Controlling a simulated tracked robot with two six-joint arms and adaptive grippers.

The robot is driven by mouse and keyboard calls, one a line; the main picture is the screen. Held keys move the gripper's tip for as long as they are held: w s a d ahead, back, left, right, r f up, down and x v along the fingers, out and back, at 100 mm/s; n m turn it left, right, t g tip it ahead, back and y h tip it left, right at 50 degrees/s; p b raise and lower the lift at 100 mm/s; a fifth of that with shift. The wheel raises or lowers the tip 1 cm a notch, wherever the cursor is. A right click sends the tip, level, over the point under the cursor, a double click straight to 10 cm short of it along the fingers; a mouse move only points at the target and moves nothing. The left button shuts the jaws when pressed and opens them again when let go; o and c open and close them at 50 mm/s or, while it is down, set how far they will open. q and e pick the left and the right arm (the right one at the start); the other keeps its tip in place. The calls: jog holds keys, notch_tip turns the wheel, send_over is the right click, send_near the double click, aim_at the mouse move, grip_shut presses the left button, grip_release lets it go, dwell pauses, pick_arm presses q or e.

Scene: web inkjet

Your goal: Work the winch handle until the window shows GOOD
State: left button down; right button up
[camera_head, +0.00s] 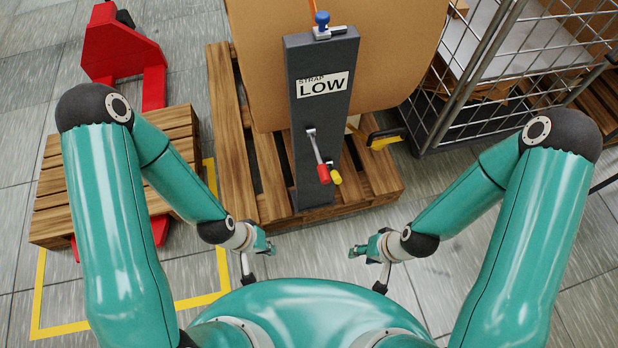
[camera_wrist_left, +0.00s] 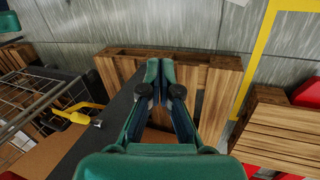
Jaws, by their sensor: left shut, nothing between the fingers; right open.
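The dark grey winch post (camera_head: 308,120) stands upright on the pallet in front of a large brown roll. Its window (camera_head: 323,86) reads STRAP LOW. A silver handle with a red grip (camera_head: 323,172) hangs down on the front of the post, and a yellow-ended lever (camera_head: 335,177) shows just beside it. My left gripper (camera_head: 268,247) is shut and empty, below and left of the handle, apart from it. In the left wrist view its fingers (camera_wrist_left: 160,68) are together. My right gripper (camera_head: 355,250) is open and empty, below and right of the handle.
A wooden pallet (camera_head: 235,150) lies under the post. A wire cage cart (camera_head: 470,90) stands at right, a red pallet jack (camera_head: 120,45) with a smaller pallet (camera_head: 60,190) at left. A blue knob (camera_head: 322,19) tops the post. A yellow-black tool (camera_head: 386,138) sits right of it.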

aim_at(318, 154)
jog(key=shift+o, duration=0.4)
pick_arm(q)
jog(key=s+f+n+g+b, duration=0.3)
jog(key=s+f+n+b, duration=0.1)
jog(key=w+r+n+t+h+b, duration=0.75)
jog(key=w+r+n+h, duration=0.25)
jog(key=w+n+h, duration=0.45)
jog(key=w+d+r+n+y+p, duration=0.1)
jog(key=w+d+r, duration=0.3)
jog(key=d, duration=0.6)
jog(key=shift+d+r+p, duration=0.15)
jog(key=shift+r+p, duration=0.05)
jog(key=shift+p, duration=0.2)
pick_arm(e)
notch_tip(318, 154, down, 10)
jog(key=shift+r, duration=0.15)
pick_arm(q)
jog(key=shift+w+t+y, duration=0.1)
jog(key=shift+t+y, duration=0.15)
pick_arm(e)
jog(key=shift+s, duration=0.15)
